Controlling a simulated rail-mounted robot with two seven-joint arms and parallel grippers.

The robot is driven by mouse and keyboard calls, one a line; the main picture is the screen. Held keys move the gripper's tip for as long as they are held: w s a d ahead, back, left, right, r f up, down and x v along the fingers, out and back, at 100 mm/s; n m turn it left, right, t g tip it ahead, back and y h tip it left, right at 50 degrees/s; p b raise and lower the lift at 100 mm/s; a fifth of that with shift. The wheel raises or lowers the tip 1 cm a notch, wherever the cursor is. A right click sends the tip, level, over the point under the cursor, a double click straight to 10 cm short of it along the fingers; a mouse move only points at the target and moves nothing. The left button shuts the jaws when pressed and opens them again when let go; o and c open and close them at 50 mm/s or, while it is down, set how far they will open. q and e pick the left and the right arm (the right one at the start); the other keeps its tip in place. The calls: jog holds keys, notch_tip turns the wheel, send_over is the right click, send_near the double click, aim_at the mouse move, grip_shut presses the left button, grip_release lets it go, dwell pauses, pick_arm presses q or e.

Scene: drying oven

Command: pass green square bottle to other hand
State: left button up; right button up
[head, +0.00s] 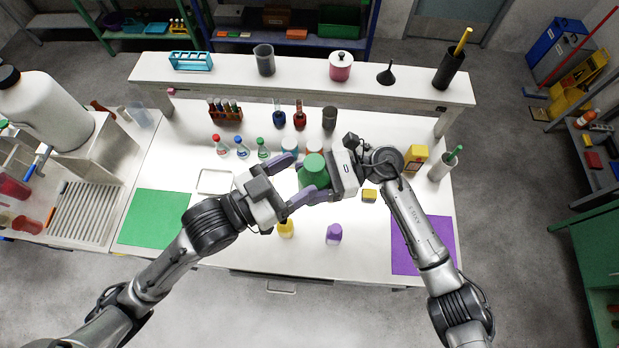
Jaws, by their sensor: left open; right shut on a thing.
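The green square bottle (314,170) is held above the middle of the white bench. My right gripper (322,178) comes from the right and is shut on the bottle. My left gripper (291,180) comes from the left with its purple-tipped fingers spread wide and open. Its fingers reach toward the bottle from the left, one on the far side and one on the near side. I cannot tell whether they touch it. The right gripper's fingers are partly hidden by the bottle.
A green mat (155,218) lies at left and a purple mat (424,245) at right. A yellow bottle (286,229) and a purple bottle (334,234) stand on the near bench. Several flasks and a tube rack (226,110) stand behind. A raised shelf (300,72) runs along the back.

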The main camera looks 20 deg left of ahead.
pick_arm(q)
jog(key=shift+s+a+f, duration=0.1)
jog(key=shift+s+a, duration=0.15)
jog(key=shift+s, duration=0.1)
jog(key=s+a+f+n+g+y, duration=0.3)
jog(key=s+a+f+g+y, duration=0.2)
jog(key=s+f, duration=0.4)
jog(key=s+a+f+n+g+y, duration=0.3)
jog(key=s+f, duration=0.6)
jog(key=f, duration=0.6)
jog(key=a+g+y, duration=0.2)
jog(key=a+y, duration=0.1)
jog(key=shift+f, duration=0.2)
